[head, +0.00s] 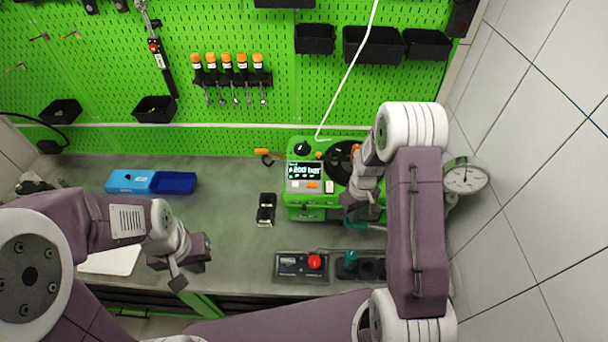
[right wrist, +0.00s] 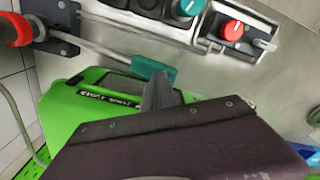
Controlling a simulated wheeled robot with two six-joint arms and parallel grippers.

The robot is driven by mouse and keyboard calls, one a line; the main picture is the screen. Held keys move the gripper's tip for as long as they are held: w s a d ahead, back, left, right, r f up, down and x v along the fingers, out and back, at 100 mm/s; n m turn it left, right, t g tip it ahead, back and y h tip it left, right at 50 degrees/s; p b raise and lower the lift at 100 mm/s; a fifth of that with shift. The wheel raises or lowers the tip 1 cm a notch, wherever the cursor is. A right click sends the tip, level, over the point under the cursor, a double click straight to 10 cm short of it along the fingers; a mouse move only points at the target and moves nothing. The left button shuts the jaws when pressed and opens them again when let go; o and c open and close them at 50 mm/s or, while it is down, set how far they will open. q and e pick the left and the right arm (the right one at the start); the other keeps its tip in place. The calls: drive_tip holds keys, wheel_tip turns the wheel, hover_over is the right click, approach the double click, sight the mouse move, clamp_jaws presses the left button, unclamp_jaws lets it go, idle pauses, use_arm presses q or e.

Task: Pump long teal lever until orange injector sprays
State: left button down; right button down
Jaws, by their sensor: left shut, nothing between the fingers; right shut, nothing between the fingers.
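The green pump tester (head: 310,211) stands at the back of the bench, its screen reading about 200 bar. The teal lever (head: 374,227) shows at its front, partly hidden by my right arm; its teal grip (right wrist: 152,68) and grey rod are clear in the right wrist view. My right gripper (head: 362,212) is shut and empty, its fingertips (right wrist: 158,90) right at the teal grip; I cannot tell whether they touch. A small orange part (head: 355,148), possibly the injector, shows beside the black disc; no spray is visible. My left gripper (head: 182,275) is shut and empty over the bench's front left.
A control box with a red button (head: 314,262) and a box with a teal knob (head: 350,258) sit at the front edge. A small black block (head: 266,210) and blue trays (head: 174,183) lie left. A gauge (head: 465,178) is at right.

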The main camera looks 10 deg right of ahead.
drive_tip(key=shift+r, duration=0.1)
wheel_tip(320, 180, up, 6)
drive_tip(key=p, duration=0.5)
idle(0.4)
